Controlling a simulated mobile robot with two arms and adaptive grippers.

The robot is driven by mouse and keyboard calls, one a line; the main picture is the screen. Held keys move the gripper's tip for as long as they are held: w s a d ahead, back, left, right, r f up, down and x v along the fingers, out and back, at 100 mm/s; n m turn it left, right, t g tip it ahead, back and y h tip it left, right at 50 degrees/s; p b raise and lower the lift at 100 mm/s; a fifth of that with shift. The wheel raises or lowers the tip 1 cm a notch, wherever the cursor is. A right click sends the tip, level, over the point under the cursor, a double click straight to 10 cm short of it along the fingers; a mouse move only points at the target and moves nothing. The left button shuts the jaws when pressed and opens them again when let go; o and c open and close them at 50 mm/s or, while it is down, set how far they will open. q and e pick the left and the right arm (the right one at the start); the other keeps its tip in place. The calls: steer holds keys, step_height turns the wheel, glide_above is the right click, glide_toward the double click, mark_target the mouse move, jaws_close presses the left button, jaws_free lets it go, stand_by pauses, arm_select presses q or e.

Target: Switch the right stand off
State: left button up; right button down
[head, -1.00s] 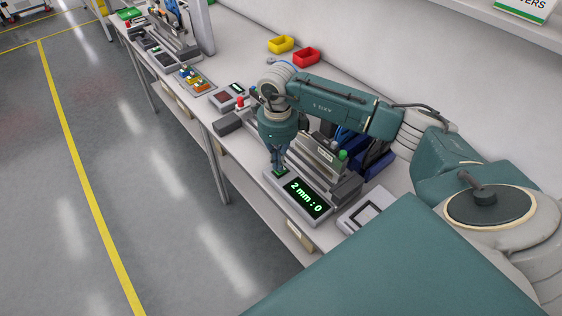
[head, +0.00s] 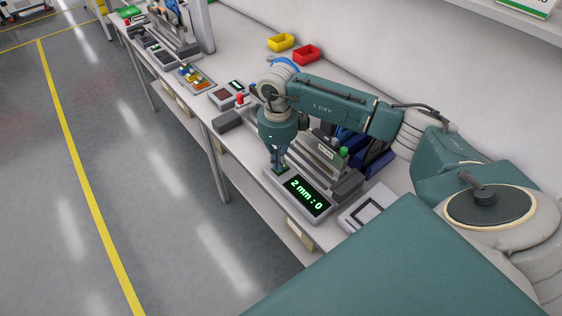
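The right stand (head: 322,150) is a grey block unit on the bench with a green round button or lamp (head: 344,151) on it. In front of it lies a grey panel with a black display (head: 305,195) lit in green, reading "2 mm : 0". My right gripper (head: 279,168) points down at the panel's upper left end, at or just above a small dark green patch there. Its fingers look close together, but they are too small to tell open from shut. My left gripper is not in view.
A framed grey pad (head: 368,212) lies right of the panel. Blue bins (head: 372,156) stand behind the stand. A yellow bin (head: 281,42) and a red bin (head: 306,55) sit at the bench's back. A red button unit (head: 240,99) is to the left. The floor in front is clear.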

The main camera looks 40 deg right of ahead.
steer(key=shift+s+f, duration=0.1)
steer(key=shift+f, duration=0.05)
steer(key=shift+r+p, duration=0.55)
steer(key=shift+r, duration=0.25)
steer(key=shift+r+p, duration=1.45)
steer(key=shift+r, duration=1.3)
steer(key=shift+f, duration=0.1)
